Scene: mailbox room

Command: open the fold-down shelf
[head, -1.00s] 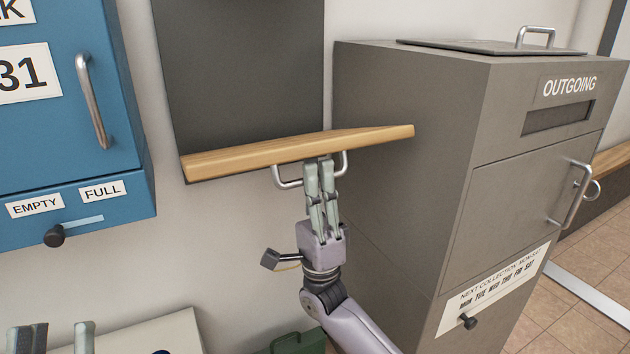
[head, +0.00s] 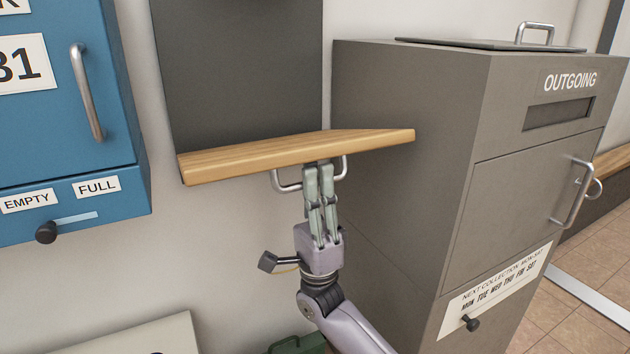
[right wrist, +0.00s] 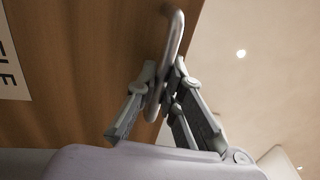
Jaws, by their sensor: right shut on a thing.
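The fold-down shelf (head: 290,155) is a wooden board on a dark grey wall panel (head: 240,75). It stands out from the panel, nearly level, with its top surface showing. A metal bar handle (head: 287,187) hangs under its front edge. My right gripper (head: 318,172) is below the shelf, shut on this handle. In the right wrist view the fingers (right wrist: 160,95) close around the metal handle (right wrist: 176,40), beside the shelf's wooden face (right wrist: 85,60). The fingertips are partly hidden behind the board in the head view. My left gripper does not show now.
A blue mailbox (head: 60,100) with a handle and slider is on the left. A grey OUTGOING box (head: 410,190) stands close to the shelf's right end. A pale surface (head: 130,338) and a green object (head: 298,345) are below.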

